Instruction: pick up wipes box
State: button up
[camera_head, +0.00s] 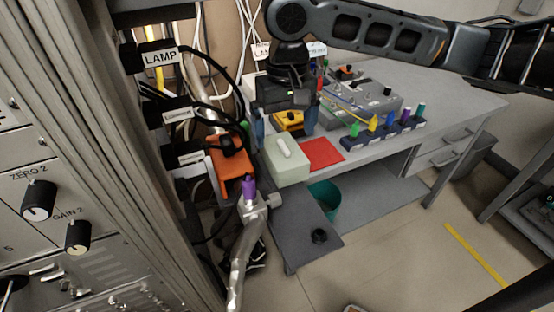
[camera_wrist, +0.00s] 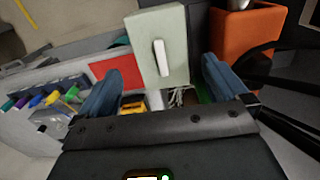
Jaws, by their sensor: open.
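The wipes box (camera_head: 288,167) is a pale green box with a white wipe sticking out of its top. It sits at the near left end of the grey desk, beside a red square. My gripper (camera_head: 284,128) is open and empty, just behind the box in the head view. In the wrist view the wipes box (camera_wrist: 173,28) is ahead, between the lines of the two blue fingers of my gripper (camera_wrist: 160,76). The fingers look apart from the box; the exact gap cannot be told.
An orange container (camera_head: 230,165) stands close to the box's left, with black cables near it. The red square (camera_head: 324,152) lies right of the box. A yellow device (camera_head: 290,119), a rack of coloured-top items (camera_head: 385,132) and a grey instrument (camera_head: 365,97) are on the desk (camera_head: 440,95).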

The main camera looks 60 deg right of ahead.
aim_at(283, 149)
jog(key=shift+a+f, duration=0.1)
jog(key=shift+f, duration=3)
jog(key=c, duration=1)
jog(key=shift+c, duration=0.3)
jog(key=shift+r, duration=0.15)
